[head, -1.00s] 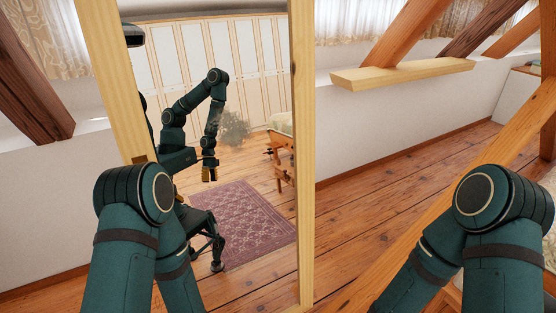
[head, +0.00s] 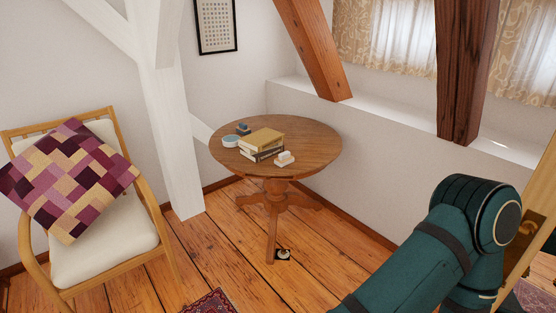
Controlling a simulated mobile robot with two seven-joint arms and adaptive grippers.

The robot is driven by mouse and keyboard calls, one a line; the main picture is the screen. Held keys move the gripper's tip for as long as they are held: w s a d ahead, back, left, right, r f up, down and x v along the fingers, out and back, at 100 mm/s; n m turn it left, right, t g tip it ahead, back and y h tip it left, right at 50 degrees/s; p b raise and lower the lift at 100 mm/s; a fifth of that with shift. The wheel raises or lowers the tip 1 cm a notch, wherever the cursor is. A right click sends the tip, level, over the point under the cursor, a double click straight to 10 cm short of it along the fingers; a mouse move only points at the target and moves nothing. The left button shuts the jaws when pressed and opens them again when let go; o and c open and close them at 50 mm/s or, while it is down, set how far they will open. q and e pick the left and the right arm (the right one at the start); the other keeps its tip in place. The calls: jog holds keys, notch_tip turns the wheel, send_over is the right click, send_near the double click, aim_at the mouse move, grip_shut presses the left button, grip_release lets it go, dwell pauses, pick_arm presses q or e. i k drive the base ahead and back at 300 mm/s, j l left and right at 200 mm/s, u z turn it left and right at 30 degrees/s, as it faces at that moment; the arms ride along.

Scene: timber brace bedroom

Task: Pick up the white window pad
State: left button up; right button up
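I cannot tell for sure which thing is the white window pad. A small white item of stacked blocks (head: 285,159) lies near the front edge of the round wooden table (head: 315,150), right of a pile of books. A small white and dark thing (head: 283,254) is on the floor by the table's foot, too small to make out. Neither of my grippers is in view. Only a bent part of my arm shows at the lower right, well apart from the table.
Yellow and dark books (head: 262,140) and a pale blue round tin (head: 231,141) are on the table. A wooden armchair (head: 165,255) with a patchwork cushion (head: 70,180) stands left. A white post (head: 177,130) and brown beams (head: 318,50) rise behind. A mirror frame edge is far right.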

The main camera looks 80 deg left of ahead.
aim_at(284, 159)
jog(key=u, duration=2.55)
